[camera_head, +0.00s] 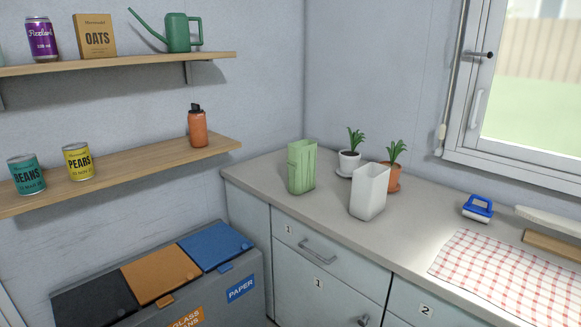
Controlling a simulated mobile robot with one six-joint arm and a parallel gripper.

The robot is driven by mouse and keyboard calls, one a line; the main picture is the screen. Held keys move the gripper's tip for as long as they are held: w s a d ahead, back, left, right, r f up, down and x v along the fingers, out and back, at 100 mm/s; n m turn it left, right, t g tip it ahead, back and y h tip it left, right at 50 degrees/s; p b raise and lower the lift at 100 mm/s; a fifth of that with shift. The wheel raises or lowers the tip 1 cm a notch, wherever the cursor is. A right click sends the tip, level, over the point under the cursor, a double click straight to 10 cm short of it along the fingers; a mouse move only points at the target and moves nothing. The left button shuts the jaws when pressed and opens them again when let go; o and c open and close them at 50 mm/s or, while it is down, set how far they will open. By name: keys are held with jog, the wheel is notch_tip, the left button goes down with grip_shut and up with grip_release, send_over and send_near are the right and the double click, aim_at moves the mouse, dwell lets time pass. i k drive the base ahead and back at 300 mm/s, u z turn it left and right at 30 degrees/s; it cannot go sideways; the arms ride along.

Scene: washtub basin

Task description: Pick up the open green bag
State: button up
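The open green bag (301,167) stands upright on the grey countertop, near the counter's left end. Its top edge looks open. A white bag (369,191) of similar shape stands to its right, a little nearer the counter's front edge, with a gap between them. My gripper does not show in this view.
A white pot (348,163) and a terracotta pot (394,178), both with plants, stand behind the bags. A checked cloth (505,277) and a blue brush (478,207) lie to the right. Shelves (120,173) hang at left above lidded bins (160,272).

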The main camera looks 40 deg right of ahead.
aim_at(303, 154)
jog(key=u, duration=0.15)
jog(key=i, duration=0.85)
jog(key=u, duration=0.3)
